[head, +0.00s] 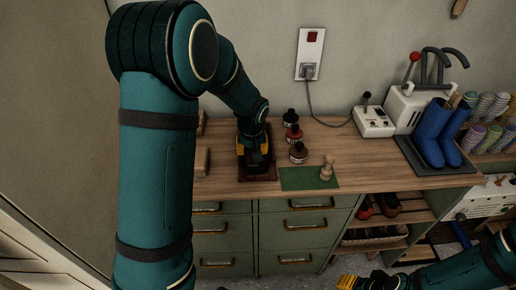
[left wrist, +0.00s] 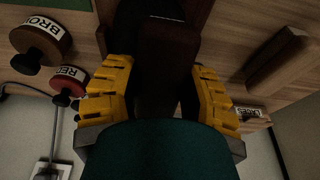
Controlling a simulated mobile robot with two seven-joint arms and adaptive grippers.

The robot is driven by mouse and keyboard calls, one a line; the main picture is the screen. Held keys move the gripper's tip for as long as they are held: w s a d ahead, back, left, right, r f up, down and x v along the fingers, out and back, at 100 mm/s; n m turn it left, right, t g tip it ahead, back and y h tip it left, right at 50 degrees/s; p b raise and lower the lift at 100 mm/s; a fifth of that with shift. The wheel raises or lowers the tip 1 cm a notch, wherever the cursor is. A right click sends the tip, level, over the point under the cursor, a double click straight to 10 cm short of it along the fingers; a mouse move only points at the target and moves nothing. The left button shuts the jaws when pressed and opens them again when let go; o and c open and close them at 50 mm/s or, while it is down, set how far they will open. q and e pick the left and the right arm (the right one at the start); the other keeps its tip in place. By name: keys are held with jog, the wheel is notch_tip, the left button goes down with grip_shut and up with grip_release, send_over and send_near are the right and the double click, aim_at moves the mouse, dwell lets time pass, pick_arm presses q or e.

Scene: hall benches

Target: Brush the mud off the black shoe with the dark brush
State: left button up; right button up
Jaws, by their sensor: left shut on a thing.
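My left gripper (head: 253,146) points down over a dark brown board (head: 258,177) on the bench. In the left wrist view its yellow fingers (left wrist: 160,95) are shut on a dark brown block, which looks like the dark brush (left wrist: 168,48). A black shape with a thin white line, likely part of the black shoe (left wrist: 150,10), lies just beyond the brush. The gripper hides most of the shoe in the head view, and I cannot make out its mud or whether the brush touches it. My right gripper (head: 352,281) is low at the bottom edge, away from the bench.
Black, red (head: 293,134) and brown (head: 298,153) polish bottles stand close right of the gripper. A wooden block (head: 203,162) lies left. A green mat (head: 296,180) carries a wooden-handled tool (head: 327,168). Blue boots (head: 432,133) and a white machine (head: 405,105) stand farther right.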

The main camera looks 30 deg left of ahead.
pick_arm(q)
jog(key=shift+s+a+f, duration=0.15)
jog(key=shift+s+a, duration=0.25)
jog(key=shift+a, duration=0.35)
jog(key=shift+c, duration=0.6)
jog(key=shift+w+d+r+p, duration=0.1)
jog(key=shift+w+d, duration=0.2)
jog(key=shift+d, duration=0.25)
jog(key=shift+w+d+r+p, duration=0.1)
jog(key=shift+w+d+p, duration=0.05)
jog(key=shift+w+d, duration=0.3)
jog(key=shift+w+d+p, duration=0.1)
jog(key=shift+w+d, duration=0.1)
jog(key=shift+d, duration=0.4)
jog(key=shift+w+d+f, duration=0.1)
jog(key=shift+w+d, duration=0.05)
jog(key=shift+s+a, duration=0.55)
jog(key=shift+a, duration=0.35)
jog(key=shift+s+a, duration=0.55)
jog(key=shift+a, duration=0.35)
